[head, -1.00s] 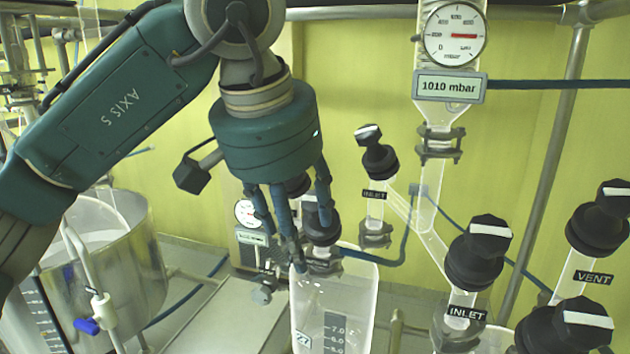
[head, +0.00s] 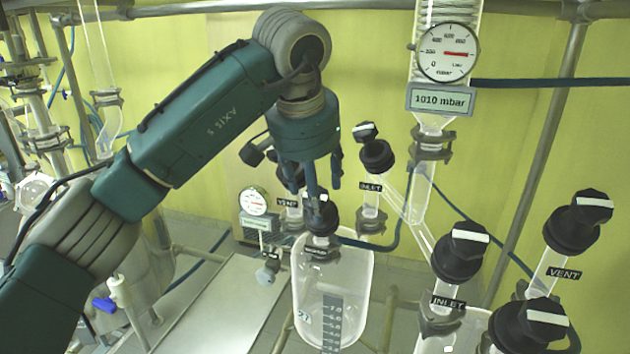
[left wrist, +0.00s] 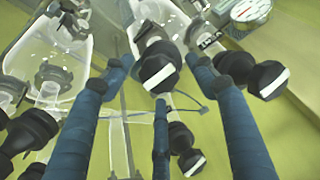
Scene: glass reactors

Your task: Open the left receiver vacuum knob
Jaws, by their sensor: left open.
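The left receiver is a clear graduated vessel (head: 350,280) in the middle of the head view. A black knob with a white bar (head: 320,218) stands on its top port; the small label below it is hard to read. My left gripper (head: 312,190) is open, with blue fingers pointing down just above this knob. In the left wrist view the knob (left wrist: 158,72) appears between the spread fingers of the gripper (left wrist: 160,80). Whether any finger touches it is unclear. A VENT knob (left wrist: 268,79) lies by the right finger. My right gripper is not in view.
The INLET knob (head: 377,153) stands close right of the gripper. A small gauge (head: 253,201) is to the left. A second receiver's INLET knob (head: 460,250) and VENT knob (head: 578,222) are at right. A large gauge (head: 447,52) hangs above a 1010 mbar display (head: 440,100).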

